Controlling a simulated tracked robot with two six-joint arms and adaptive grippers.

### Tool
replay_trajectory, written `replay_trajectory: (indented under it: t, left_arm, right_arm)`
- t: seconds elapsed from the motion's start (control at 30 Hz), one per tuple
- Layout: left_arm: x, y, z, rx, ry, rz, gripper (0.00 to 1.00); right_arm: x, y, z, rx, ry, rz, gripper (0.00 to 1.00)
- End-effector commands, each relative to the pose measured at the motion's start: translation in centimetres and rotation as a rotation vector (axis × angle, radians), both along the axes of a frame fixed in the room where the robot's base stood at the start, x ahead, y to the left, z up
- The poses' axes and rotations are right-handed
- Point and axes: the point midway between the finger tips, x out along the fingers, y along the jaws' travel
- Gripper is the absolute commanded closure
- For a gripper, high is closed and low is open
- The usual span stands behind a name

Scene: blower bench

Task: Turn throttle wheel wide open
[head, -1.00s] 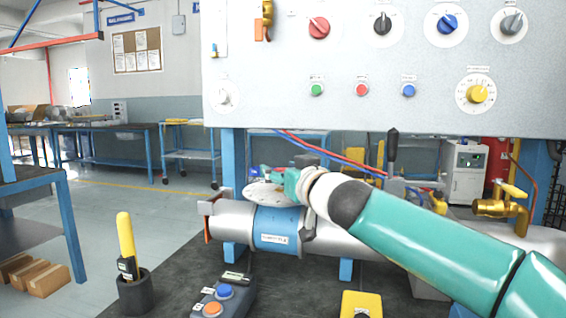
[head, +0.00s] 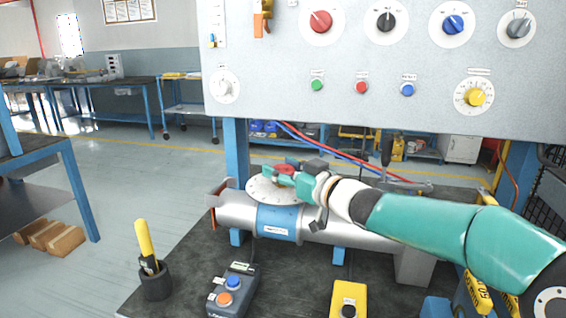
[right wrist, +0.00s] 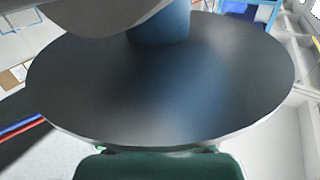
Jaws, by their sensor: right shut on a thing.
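The throttle wheel shows in the head view as a pale round disc (head: 262,190) with a red part (head: 287,169) on top, above the silver pipe with a blue band (head: 277,222). My right gripper (head: 280,173), teal, reaches in from the right and is shut on the wheel at the red part. Its fingertips partly hide the grip. In the right wrist view a large dark disc (right wrist: 120,90) fills the picture, with a blue round post behind it and a teal part of my gripper at the bottom. My left gripper is not in view.
A control panel (head: 300,110) with knobs and buttons hangs above the pipe. On the dark bench stand a button box (head: 238,290), a yellow box (head: 348,297) and a black holder (head: 156,281) with a yellow-handled tool. Red and blue hoses run behind the wheel.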

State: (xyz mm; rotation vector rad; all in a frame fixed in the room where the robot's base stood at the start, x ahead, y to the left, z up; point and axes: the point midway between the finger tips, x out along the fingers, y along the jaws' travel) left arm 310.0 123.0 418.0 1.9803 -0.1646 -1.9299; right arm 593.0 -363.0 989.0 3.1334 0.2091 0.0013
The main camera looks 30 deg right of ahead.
Motion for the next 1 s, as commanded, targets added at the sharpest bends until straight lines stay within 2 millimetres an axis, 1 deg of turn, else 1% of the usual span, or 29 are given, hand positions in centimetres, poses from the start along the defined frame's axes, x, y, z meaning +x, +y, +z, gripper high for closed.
replay_trajectory:
  t: [0.03,0.27,0.3,0.43,0.8,0.93,1.0]
  left_arm:
    - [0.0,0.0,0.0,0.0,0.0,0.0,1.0]
    - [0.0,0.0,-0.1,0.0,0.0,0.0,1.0]
    - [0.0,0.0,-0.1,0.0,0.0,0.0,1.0]
    - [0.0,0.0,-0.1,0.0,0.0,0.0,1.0]
    - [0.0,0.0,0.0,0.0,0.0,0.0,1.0]
    - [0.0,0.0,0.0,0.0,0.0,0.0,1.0]
    - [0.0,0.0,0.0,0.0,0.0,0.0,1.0]
  right_arm:
    - [0.0,0.1,-0.3,0.003,0.004,0.002,0.79]
    - [0.0,0.1,-0.3,0.003,0.005,0.001,0.79]
    - [0.0,0.1,-0.3,0.003,0.005,0.001,0.39]
    - [0.0,0.1,-0.2,0.002,0.004,0.001,0.18]
    - [-0.2,0.0,-0.1,0.001,0.001,-0.001,0.18]
    - [-1.2,-0.3,0.0,0.002,0.0,-0.003,0.18]
    - [-2.2,-0.4,0.0,0.001,-0.001,-0.003,0.18]
